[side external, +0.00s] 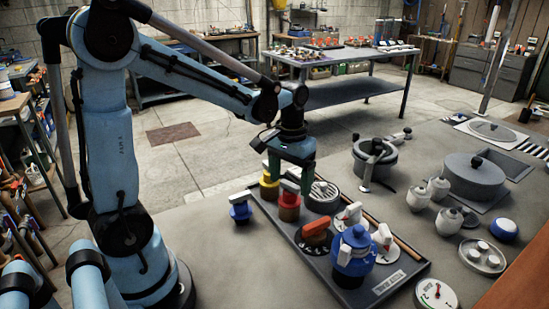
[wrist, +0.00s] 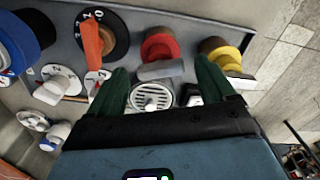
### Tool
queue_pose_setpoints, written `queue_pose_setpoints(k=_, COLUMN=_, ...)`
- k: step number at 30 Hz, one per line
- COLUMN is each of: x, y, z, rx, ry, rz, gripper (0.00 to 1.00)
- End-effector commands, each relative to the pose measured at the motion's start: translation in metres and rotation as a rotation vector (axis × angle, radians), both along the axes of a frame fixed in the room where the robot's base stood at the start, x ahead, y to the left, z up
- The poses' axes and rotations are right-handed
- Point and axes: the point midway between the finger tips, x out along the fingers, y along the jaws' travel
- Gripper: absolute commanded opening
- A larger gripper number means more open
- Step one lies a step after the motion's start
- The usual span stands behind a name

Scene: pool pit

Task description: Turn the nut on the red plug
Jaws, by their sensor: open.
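The red plug (side external: 289,200) stands near the back of the grey panel, with a pale bar-shaped nut (side external: 290,187) on it. My gripper (side external: 289,178) is above this plug, its green fingers pointing down. In the wrist view the red plug (wrist: 159,46) and its grey nut (wrist: 160,70) lie between the fingers of my gripper (wrist: 162,66). The fingers are open, with a gap on each side of the nut. I cannot tell whether the fingertips are down at the nut's height.
A yellow plug (side external: 267,188) stands close beside the red one. A round grille (side external: 323,196), an orange-handled dial (side external: 315,232) and a tall blue valve (side external: 354,252) share the panel (side external: 391,284). A small blue plug (side external: 240,208) stands left of it.

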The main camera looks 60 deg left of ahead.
Motion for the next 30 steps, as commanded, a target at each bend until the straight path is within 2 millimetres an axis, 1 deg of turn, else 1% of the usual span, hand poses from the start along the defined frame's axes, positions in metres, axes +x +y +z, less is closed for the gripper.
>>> queue_pose_setpoints(k=3, x=0.0001, y=0.0, z=-0.003, rx=0.0, ry=0.0, rz=0.0, gripper=0.83)
queue_pose_setpoints(k=10, x=0.0, y=0.0, z=-0.0031, rx=0.0, ry=0.0, rz=0.0, gripper=0.83)
queue_pose_setpoints(k=11, x=0.0, y=0.0, z=-0.0031, rx=0.0, ry=0.0, rz=0.0, gripper=0.8)
queue_pose_setpoints(k=21, x=-0.0001, y=0.0, z=-0.0029, rx=0.0, ry=0.0, rz=0.0, gripper=0.28)
queue_pose_setpoints(k=22, x=-0.0001, y=0.0, z=-0.0029, rx=0.0, ry=0.0, rz=0.0, gripper=0.26)
queue_pose_setpoints(k=26, x=0.0, y=0.0, z=-0.003, rx=0.0, ry=0.0, rz=-0.029, gripper=0.26)
queue_pose_setpoints(k=30, x=0.0002, y=0.0001, z=-0.003, rx=0.0, ry=0.0, rz=-0.137, gripper=0.26)
